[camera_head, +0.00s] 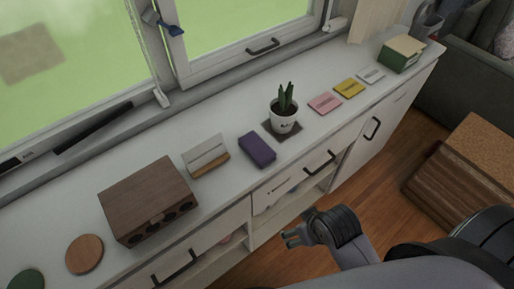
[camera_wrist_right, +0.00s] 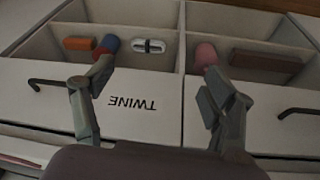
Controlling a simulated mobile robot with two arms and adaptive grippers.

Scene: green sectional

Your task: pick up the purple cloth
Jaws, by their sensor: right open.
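The purple cloth (camera_head: 257,150) is a small folded block lying on the white counter in the head view, left of the potted plant. It does not show in the right wrist view. My right gripper (camera_head: 290,238) is in front of the counter and below its top, apart from the cloth, which is farther up and left in the head view. In the right wrist view the right gripper (camera_wrist_right: 155,88) has its fingers spread with nothing held between them. My left gripper is not in view.
A plant (camera_head: 284,112) on a dark mat stands close right of the cloth; a card holder (camera_head: 206,156) and brown wooden box (camera_head: 148,200) stand left. In the wrist view, a drawer front (camera_wrist_right: 145,128) marked TWINE and compartments with small items lie before the fingers.

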